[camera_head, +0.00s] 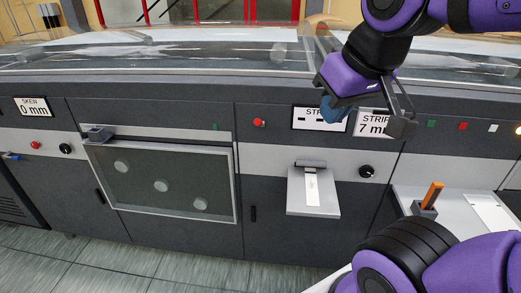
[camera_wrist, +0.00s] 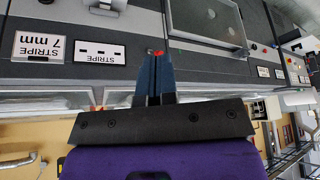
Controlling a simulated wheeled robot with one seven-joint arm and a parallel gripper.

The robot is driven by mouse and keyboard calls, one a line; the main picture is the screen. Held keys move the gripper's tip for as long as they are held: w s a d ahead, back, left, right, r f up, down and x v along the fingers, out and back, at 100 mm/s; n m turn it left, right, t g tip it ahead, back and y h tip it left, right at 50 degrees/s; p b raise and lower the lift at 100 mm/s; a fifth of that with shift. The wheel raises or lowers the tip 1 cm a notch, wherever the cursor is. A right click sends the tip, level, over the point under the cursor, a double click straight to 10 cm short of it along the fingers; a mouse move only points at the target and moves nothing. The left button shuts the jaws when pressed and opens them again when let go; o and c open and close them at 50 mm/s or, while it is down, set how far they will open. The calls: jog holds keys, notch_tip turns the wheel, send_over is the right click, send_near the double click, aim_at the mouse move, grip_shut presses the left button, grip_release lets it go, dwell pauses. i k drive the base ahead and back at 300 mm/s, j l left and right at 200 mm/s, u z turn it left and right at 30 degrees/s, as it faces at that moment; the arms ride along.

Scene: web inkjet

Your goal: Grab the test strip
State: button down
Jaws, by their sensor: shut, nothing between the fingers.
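A narrow white strip (camera_head: 312,188), which looks like the test strip, lies on a small pale tray (camera_head: 296,203) that juts from the front of the machine. My gripper (camera_head: 331,112) is up and to the right of it, in front of the stripe label panels and apart from the strip. In the wrist view my gripper (camera_wrist: 155,60) has its two dark blue fingers together with nothing between them. The wrist view is upside down and shows part of the tray (camera_wrist: 108,5) at its top edge, with the strip not clearly visible.
A red button (camera_head: 259,122) and a black knob (camera_head: 366,171) flank the tray area. A framed dark window (camera_head: 150,190) is at the left. At the right, a pale table (camera_head: 455,208) bears an orange-handled tool (camera_head: 432,195) and a white sheet (camera_head: 489,213). Floor lies open below.

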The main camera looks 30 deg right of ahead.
aim_at(312, 195)
jog(key=l+z, duration=0.15)
jog(key=z, duration=0.2)
jog(key=i+l+z, duration=0.15)
jog(key=z, duration=0.2)
jog(key=i+l+z, duration=0.1)
jog(key=z, duration=0.3)
